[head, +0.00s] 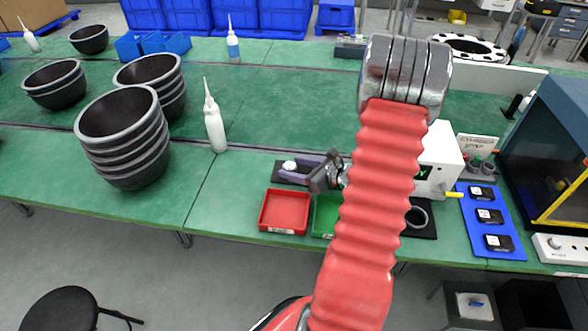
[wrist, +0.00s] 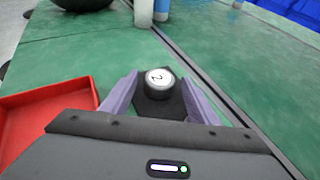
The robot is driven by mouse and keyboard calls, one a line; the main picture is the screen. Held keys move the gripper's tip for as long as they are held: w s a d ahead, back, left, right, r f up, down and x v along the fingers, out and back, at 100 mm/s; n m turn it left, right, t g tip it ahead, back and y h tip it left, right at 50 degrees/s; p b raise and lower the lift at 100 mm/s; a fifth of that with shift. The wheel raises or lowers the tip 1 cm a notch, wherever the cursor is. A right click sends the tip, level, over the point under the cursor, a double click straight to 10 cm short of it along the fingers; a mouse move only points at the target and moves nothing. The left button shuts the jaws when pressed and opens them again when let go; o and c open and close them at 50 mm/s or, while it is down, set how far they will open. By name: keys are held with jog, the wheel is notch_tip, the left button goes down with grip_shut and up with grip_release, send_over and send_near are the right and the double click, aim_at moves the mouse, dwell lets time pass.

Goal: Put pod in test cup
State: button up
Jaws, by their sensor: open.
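The pod (wrist: 158,84) is a small dark round piece with a white top marked 2. It stands upright on a dark mat (wrist: 178,112); its white top also shows in the head view (head: 289,165). My gripper (wrist: 160,78) is open, its two purple fingers on either side of the pod with gaps visible. In the head view, my gripper (head: 312,166) reaches leftward to the pod. A grey round cup (head: 418,218), likely the test cup, sits on a black mat right of my arm, partly hidden by it.
A red tray (head: 284,212) and a partly hidden green tray (head: 325,216) lie in front of the pod. A white machine (head: 438,160) with a yellow-tipped lever stands behind the cup. A blue mat (head: 493,222) holds several black units. A white bottle (head: 214,125) and stacked bowls (head: 124,140) stand left.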

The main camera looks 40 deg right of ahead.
jog(key=v, duration=1.3)
jog(key=shift+s+f, duration=0.1)
jog(key=shift+s, duration=0.4)
dwell(0.4)
jog(key=shift+w+a, duration=0.25)
jog(key=shift+a, duration=0.05)
jog(key=w+a+r+n+g+y, duration=0.2)
jog(key=a+r+n+g, duration=0.2)
jog(key=a+n, duration=0.6)
jog(key=w+a+r+n+g+y, duration=0.3)
jog(key=a+n, duration=0.4)
jog(key=a, duration=0.6)
jog(key=s+a+r+n+h, duration=0.6)
jog(key=a+r+n, duration=0.4)
jog(key=n, duration=0.7)
jog(key=shift+s+a+r+n+g+h, duration=0.3)
jog(key=shift+s+a+n+h, duration=0.1)
jog(key=shift+s+a, duration=0.4)
